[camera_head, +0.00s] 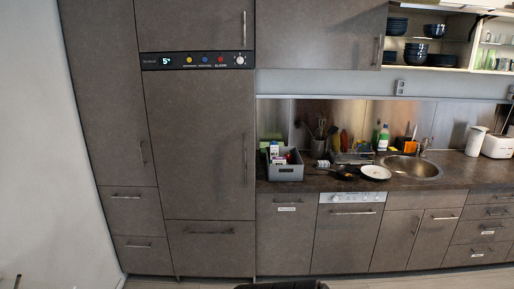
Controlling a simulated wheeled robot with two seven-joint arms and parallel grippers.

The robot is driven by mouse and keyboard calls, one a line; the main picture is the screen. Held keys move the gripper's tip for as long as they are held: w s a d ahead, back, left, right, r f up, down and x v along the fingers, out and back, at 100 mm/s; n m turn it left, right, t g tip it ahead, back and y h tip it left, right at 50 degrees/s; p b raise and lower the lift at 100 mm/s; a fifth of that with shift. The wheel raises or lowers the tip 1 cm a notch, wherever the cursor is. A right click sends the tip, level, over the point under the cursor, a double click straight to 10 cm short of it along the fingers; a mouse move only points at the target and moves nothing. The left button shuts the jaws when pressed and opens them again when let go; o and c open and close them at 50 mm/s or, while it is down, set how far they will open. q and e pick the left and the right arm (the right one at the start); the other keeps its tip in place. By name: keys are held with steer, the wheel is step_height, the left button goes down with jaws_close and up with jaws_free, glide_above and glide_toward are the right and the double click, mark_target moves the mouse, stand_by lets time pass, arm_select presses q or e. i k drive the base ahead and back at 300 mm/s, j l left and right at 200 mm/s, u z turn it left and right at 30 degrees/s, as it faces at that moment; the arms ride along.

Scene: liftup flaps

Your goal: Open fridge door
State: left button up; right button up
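The fridge door (198,145) is a tall grey-brown panel in the left half of the head view, flush with the cabinets around it, and it looks shut. A slim vertical handle (245,158) runs along its right edge. A black control panel (198,61) with a lit display and coloured dots sits just above the door. Neither of my grippers can be made out in this view.
A drawer front (210,231) lies below the door. The counter (330,181) to its right holds a grey crate (285,172), a pan and a sink (412,167). A white wall (45,150) stands at left. Open floor shows along the bottom.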

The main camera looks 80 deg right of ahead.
mark_target(201, 122)
steer(key=l+z, duration=0.1)
steer(key=z, duration=2.1)
